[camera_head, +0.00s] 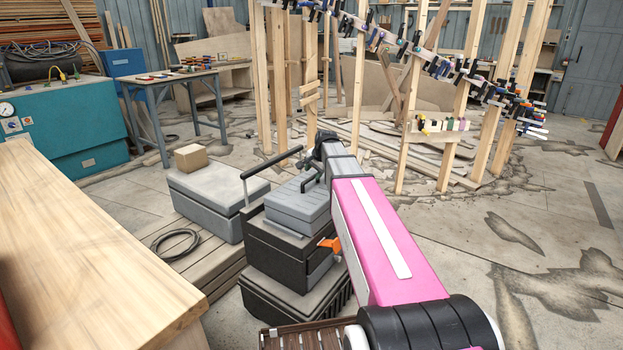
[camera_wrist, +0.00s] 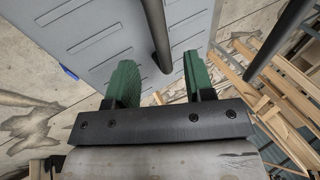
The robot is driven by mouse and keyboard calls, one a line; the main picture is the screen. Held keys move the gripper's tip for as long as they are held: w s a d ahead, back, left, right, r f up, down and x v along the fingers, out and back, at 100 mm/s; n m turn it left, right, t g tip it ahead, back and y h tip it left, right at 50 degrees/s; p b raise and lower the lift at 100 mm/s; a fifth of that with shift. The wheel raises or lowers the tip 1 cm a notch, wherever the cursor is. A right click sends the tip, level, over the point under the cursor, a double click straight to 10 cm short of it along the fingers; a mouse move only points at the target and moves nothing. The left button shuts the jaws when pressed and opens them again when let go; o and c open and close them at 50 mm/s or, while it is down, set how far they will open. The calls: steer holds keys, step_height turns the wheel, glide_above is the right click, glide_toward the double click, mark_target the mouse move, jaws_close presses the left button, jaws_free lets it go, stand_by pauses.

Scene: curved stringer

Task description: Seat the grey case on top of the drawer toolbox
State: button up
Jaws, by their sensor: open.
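The grey case (camera_head: 297,207), with a ribbed lid and a dark handle (camera_head: 311,180), is at the top of the black drawer toolbox (camera_head: 278,250) in the head view. I cannot tell whether it is fully seated. In the wrist view, the ribbed grey case (camera_wrist: 100,30) fills the upper left. My gripper (camera_wrist: 160,75) is open, with green fingers apart. The dark handle bar (camera_wrist: 156,35) reaches down to between the fingertips, without visible contact. In the head view my pink arm hides the toolbox's right side and most of the gripper.
The toolbox's raised black bar (camera_head: 270,163) stands close by and shows as a dark rod (camera_wrist: 280,38) in the wrist view. A larger grey box (camera_head: 210,205) with a cardboard box (camera_head: 191,158) stands left. A wooden bench (camera_head: 90,250) is at front left. Timber posts stand behind.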

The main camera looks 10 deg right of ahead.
steer(key=shift+v, duration=2.75)
